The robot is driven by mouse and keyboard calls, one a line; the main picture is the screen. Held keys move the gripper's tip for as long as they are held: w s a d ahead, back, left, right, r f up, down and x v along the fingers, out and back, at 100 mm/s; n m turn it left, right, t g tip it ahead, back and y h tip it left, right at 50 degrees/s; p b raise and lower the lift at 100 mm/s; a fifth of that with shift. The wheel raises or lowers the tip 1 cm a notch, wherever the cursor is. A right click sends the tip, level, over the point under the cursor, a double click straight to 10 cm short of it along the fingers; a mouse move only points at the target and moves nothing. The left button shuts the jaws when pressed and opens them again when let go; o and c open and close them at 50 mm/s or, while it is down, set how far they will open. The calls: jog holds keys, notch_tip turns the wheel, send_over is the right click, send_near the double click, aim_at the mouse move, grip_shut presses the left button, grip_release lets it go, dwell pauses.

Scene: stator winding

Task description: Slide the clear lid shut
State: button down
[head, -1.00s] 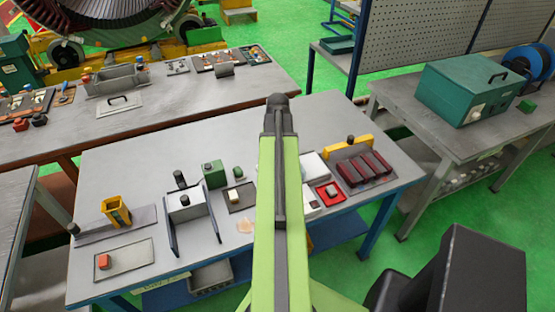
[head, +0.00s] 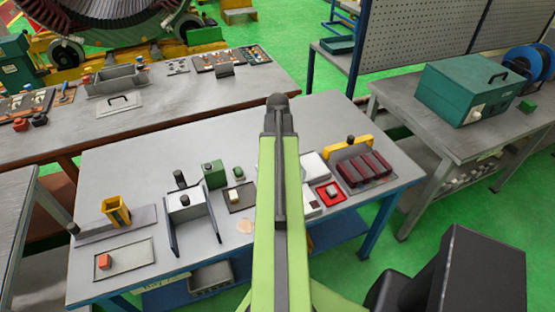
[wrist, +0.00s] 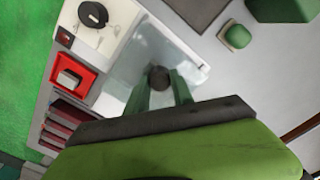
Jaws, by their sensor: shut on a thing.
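The clear lid (wrist: 181,50) is a see-through pane in the wrist view, with a dark round knob (wrist: 159,78) on it. My gripper (wrist: 160,85) has its two green fingers on either side of this knob and is shut on it. Beside the lid, to the upper left, is a white tray (wrist: 117,37) with a black round piece (wrist: 92,14) on it. The lid lies to the right of that piece and does not cover it. In the head view my arm hides the gripper and lid; part of a white box (head: 314,165) shows beside the arm.
A red tray (head: 330,194) and a rack of dark red bars (head: 364,169) stand right of my arm. A green block (head: 214,174) and a small green piece (wrist: 238,36) lie on the other side. The bench top (head: 210,130) behind is clear.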

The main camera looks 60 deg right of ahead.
jog(key=shift+w+a, duration=0.35)
jog(key=shift+a, duration=0.15)
jog(key=c, duration=1.1)
grip_release()
jog(key=shift+w, duration=0.1)
notch_tip(320, 180, up, 18)
jog(key=p, duration=1.7)
jog(key=shift+f, duration=0.25)
